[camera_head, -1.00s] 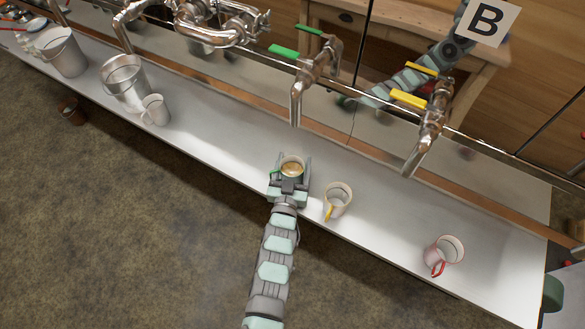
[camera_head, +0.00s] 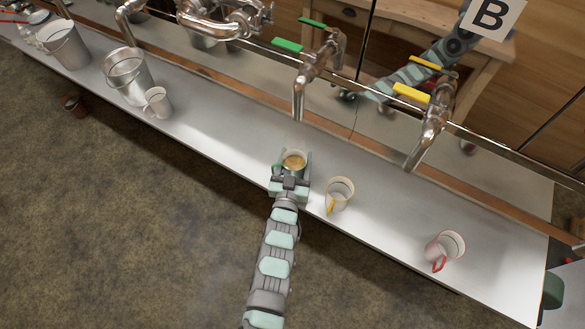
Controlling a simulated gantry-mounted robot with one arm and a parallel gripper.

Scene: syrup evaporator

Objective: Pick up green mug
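The green mug (camera_head: 293,160) has a green handle on its left side and amber liquid inside. It is upright between the fingers of my gripper (camera_head: 292,169), over the white shelf (camera_head: 235,143) near the green-handled tap. The fingers lie on both sides of the mug. The mug's lower part is hidden by the gripper, so I cannot tell whether its base touches the shelf or whether the fingers press on it.
A white mug with a yellow handle (camera_head: 340,193) stands close to the right of my gripper. A red-handled mug (camera_head: 444,250) stands farther right. A plain mug (camera_head: 157,102) and metal buckets (camera_head: 127,76) stand to the left. Metal taps (camera_head: 309,75) hang above the shelf's back.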

